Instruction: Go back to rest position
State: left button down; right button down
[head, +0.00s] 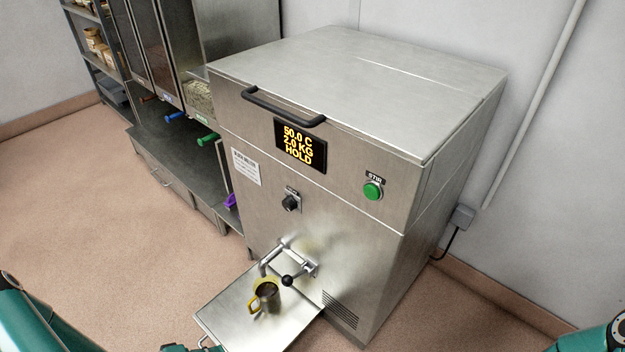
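Neither gripper shows in the head view. Teal parts of my own arms show at the bottom left and bottom right corners. In front of me stands a steel machine (340,210) with a closed lid, a black handle (283,107) and a display (300,146) reading 50.0 C, 2.0 KG, HOLD. A cup with a yellow handle (266,297) stands upright on the fold-out shelf (228,312), below the spout (271,258). The cup looks dark inside; its contents are hard to make out.
A green button (373,191) and a black knob (291,203) are on the machine's front. Dispensers with coloured handles (175,116) stand over a dark counter (180,154) at the left. A shelf rack (97,47) is at the back left. The floor (90,220) at the left is clear.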

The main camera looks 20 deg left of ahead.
pick_arm(q)
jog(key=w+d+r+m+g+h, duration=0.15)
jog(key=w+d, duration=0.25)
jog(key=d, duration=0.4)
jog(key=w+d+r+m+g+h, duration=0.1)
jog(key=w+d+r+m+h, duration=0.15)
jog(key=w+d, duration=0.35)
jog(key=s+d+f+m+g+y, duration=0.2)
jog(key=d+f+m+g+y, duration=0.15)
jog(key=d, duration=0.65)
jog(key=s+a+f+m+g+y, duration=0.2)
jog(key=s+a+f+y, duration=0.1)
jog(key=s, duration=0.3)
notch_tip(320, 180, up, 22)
jog(key=p, duration=2.1)
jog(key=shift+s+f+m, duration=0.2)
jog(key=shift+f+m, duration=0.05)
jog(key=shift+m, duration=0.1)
